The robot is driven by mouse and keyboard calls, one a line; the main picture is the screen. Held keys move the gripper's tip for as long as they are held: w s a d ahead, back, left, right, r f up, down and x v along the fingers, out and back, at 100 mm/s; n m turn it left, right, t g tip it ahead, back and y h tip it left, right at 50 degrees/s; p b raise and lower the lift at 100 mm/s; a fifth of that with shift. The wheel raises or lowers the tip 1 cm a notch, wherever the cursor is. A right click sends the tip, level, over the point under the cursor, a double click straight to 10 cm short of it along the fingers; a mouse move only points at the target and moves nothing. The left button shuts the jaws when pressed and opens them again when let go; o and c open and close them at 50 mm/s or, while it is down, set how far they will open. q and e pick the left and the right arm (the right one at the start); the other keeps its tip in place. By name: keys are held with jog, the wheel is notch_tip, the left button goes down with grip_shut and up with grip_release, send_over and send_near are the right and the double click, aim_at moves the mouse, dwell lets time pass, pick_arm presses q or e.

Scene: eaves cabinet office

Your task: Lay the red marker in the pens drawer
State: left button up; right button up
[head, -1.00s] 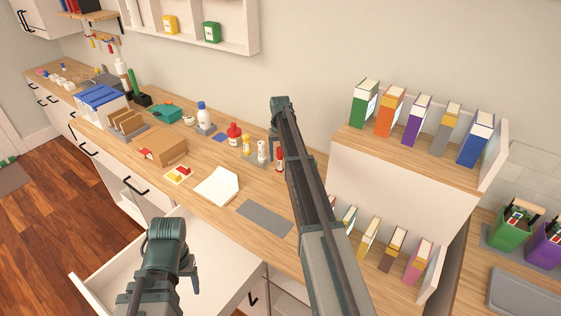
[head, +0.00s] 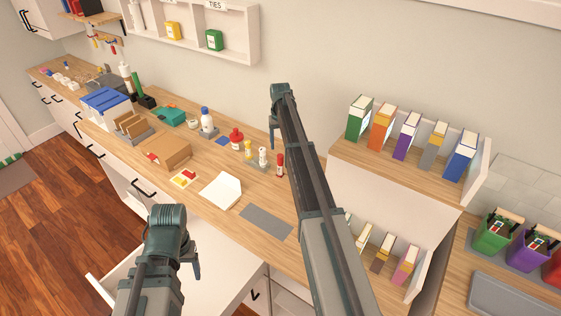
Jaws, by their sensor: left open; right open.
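I cannot pick out the red marker with certainty. A slim red upright item (head: 280,165) stands on the counter beside my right arm; I cannot tell whether it is a marker or a bottle. An open white drawer (head: 215,262) juts out below the counter at lower left, partly hidden behind my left arm. No label shows on it. My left gripper (head: 194,266) is open, pointing down over the drawer. My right gripper (head: 273,130) is open, pointing down over the back of the counter near the wall; nothing shows in it.
A white sheet (head: 220,190) and a grey mat (head: 266,222) lie on the counter (head: 205,165). A cardboard box (head: 165,152) and several bottles stand behind. Book shelves (head: 400,172) rise at right. Green (head: 492,235) and purple (head: 528,250) holders with contents stand far right.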

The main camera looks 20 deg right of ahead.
aim_at(280, 168)
jog(key=n, duration=0.6)
jog(key=shift+f+n, duration=0.1)
jog(key=shift+n, duration=0.3)
jog(key=n, duration=0.4)
jog(key=shift+n, duration=0.4)
jog(key=n, duration=0.4)
jog(key=shift+f+n, duration=0.1)
jog(key=shift+n, duration=0.3)
jog(key=n, duration=0.6)
jog(key=shift+f+b, duration=0.1)
jog(key=shift+b, duration=0.2)
jog(key=shift+f, duration=0.1)
notch_tip(280, 168, down, 14)
jog(key=b, duration=1.3)
jog(key=shift+b, duration=0.4)
jog(key=shift+r, duration=0.2)
